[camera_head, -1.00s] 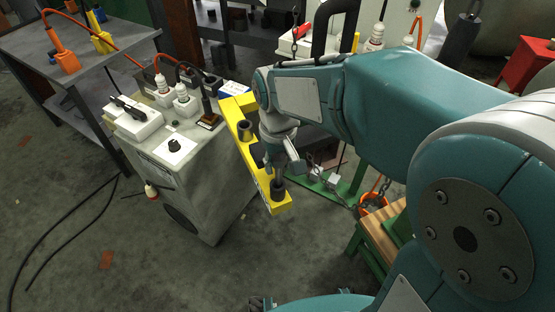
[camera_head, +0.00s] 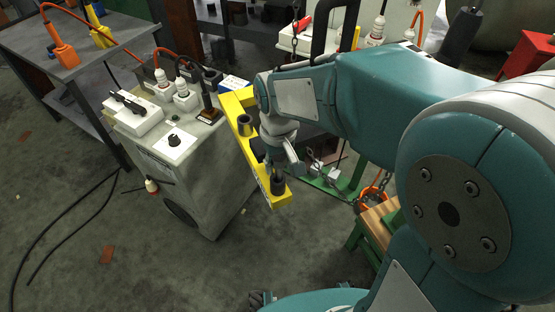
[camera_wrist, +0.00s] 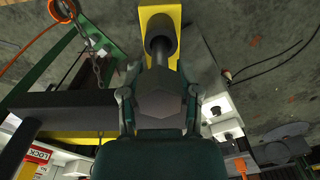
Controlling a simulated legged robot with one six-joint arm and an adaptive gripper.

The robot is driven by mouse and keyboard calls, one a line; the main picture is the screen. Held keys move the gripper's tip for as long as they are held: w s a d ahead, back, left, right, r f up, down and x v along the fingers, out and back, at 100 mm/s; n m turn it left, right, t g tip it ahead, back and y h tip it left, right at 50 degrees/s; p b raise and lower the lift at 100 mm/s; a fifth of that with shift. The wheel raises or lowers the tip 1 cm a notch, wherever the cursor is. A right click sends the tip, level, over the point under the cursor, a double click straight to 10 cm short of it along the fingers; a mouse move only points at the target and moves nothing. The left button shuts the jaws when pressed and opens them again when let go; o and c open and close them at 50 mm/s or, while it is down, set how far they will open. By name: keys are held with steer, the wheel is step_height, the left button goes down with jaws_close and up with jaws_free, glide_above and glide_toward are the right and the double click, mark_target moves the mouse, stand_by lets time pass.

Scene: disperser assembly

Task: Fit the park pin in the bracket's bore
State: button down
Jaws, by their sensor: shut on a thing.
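The yellow bracket (camera_head: 251,150) is a long bar with dark round bosses, one farther back (camera_head: 245,124) and one at its near end (camera_head: 278,184). The bracket's end also shows in the wrist view (camera_wrist: 154,13), with a dark round boss (camera_wrist: 161,30). My gripper (camera_head: 271,152) is over the near half of the bracket. In the wrist view my gripper (camera_wrist: 160,100) is shut on the park pin, whose grey hexagonal head (camera_wrist: 160,101) sits between the fingers. The pin points toward the boss.
A grey cabinet (camera_head: 190,180) with white plugs and boxes on top stands left of the bracket. A green frame (camera_head: 327,190) with a chain is to the right. A grey table (camera_head: 110,48) stands at the back left. Cables lie on the open floor.

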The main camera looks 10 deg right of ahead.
steer(key=shift+f, duration=1.35)
steer(key=shift+c, duration=1.2)
jaws_free()
step_height(320, 180, up, 12)
steer(key=shift+w+f, duration=0.1)
steer(key=s+d+r+m+t, duration=0.1)
steer(key=s+d+m+t, duration=0.2)
steer(key=s+d, duration=0.7)
steer(key=s+t, duration=0.2)
steer(key=shift+s+d+m+t, duration=0.25)
steer(key=shift+s+m+t, duration=0.15)
